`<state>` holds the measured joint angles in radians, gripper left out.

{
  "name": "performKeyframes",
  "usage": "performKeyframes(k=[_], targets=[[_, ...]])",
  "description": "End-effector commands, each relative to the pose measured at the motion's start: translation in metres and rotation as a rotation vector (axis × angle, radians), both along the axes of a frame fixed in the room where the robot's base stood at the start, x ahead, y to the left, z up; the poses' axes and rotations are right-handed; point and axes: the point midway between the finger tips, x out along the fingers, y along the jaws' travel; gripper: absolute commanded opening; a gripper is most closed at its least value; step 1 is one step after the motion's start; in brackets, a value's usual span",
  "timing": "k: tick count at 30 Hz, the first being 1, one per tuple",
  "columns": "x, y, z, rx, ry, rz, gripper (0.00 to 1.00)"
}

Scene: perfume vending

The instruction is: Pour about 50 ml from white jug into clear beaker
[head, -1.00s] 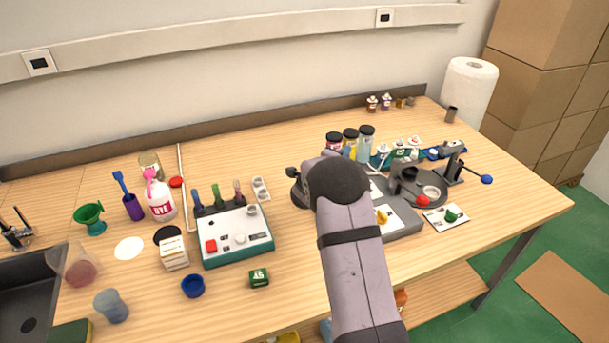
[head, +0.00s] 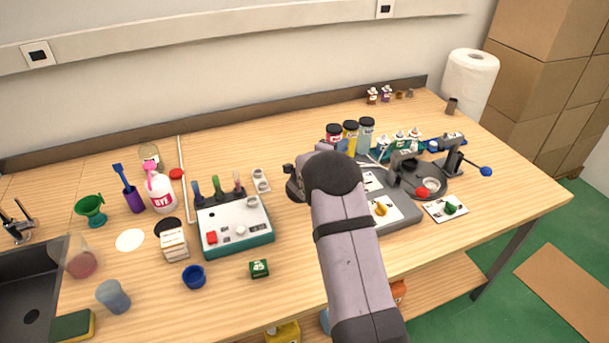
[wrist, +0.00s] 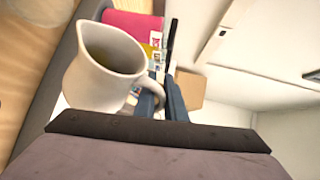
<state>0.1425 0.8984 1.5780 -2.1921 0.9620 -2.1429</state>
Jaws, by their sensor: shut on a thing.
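The white jug (wrist: 105,85) fills the left of the wrist view, its open mouth facing the camera and the inside shaded yellowish. My gripper (wrist: 168,97) is shut on the jug's handle, at its right side in that view. The wrist picture is turned against the room, so I cannot tell the jug's exact tilt. In the head view my own arm hides the gripper and the jug. I cannot make out the clear beaker for certain; a clear glass vessel (head: 149,153) stands behind the dye bottle at the left.
A console with vials (head: 236,228) stands left of my arm. A grey scale-like device (head: 400,212), capped bottles (head: 350,135) and a stand with a blue-knobbed lever (head: 455,160) lie right. A blue cup (head: 193,277) and a flask with pink liquid (head: 80,258) are front left.

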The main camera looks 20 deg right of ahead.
Motion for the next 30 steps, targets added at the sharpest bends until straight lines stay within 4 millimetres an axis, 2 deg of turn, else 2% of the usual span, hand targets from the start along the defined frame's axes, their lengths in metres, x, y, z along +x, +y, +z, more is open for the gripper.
performKeyframes(k=[30], targets=[[0.0060,0.0088,0.0075,-0.107,0.066,0.001,0.00]])
